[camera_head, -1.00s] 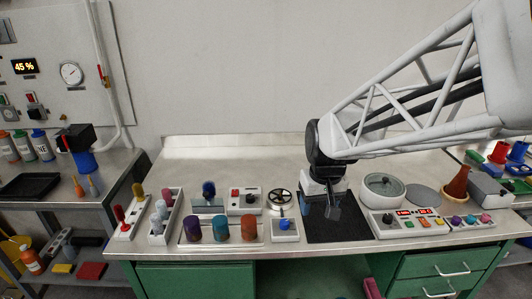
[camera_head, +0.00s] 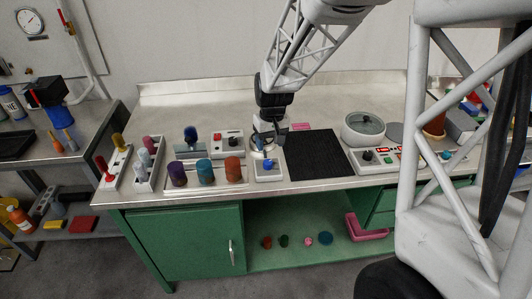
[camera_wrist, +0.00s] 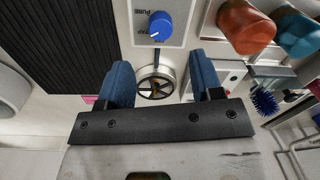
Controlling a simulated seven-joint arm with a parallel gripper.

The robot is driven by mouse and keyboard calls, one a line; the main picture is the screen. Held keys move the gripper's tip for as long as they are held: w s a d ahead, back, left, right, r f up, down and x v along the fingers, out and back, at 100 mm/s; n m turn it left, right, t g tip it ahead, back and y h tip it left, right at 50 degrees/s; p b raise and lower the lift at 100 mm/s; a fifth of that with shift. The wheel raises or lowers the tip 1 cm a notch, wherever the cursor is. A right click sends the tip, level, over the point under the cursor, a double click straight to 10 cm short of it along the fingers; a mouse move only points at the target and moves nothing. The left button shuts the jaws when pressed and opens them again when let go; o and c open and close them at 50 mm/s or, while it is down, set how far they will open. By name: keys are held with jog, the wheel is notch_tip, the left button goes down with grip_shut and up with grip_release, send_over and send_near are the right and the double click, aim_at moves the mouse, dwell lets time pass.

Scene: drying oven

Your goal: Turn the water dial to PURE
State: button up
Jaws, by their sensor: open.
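The water dial is a blue knob (camera_head: 268,163) on a small white panel (camera_head: 268,176) near the bench's front edge. In the wrist view the blue knob (camera_wrist: 161,25) is beside the words PURE and TAP. A pale mark on its lower-left side appears nearer TAP. My gripper (camera_head: 272,138) is above and just behind the dial panel, pointing down. In the wrist view my gripper (camera_wrist: 162,78) has its two blue fingers apart with nothing held. The knob is beyond the fingertips, not between them. A round handwheel (camera_wrist: 155,83) shows between the fingers, below them.
Orange (camera_head: 233,168), teal and purple capped jars stand left of the panel. A switch box (camera_head: 227,143) stands behind the jars. The bench's back is mostly clear.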

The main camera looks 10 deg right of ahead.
aim_at(268, 162)
jog(key=shift+w+f, duration=0.1)
jog(key=shift+f, duration=0.1)
dwell(0.3)
jog(key=shift+a+f, duration=0.15)
jog(key=shift+f, duration=1.8)
jog(key=shift+a+f, duration=0.1)
jog(key=shift+f, duration=1.8)
jog(key=c, duration=0.9)
jog(key=shift+m, duration=0.4)
jog(key=m, duration=1.1)
jog(key=shift+t, duration=0.3)
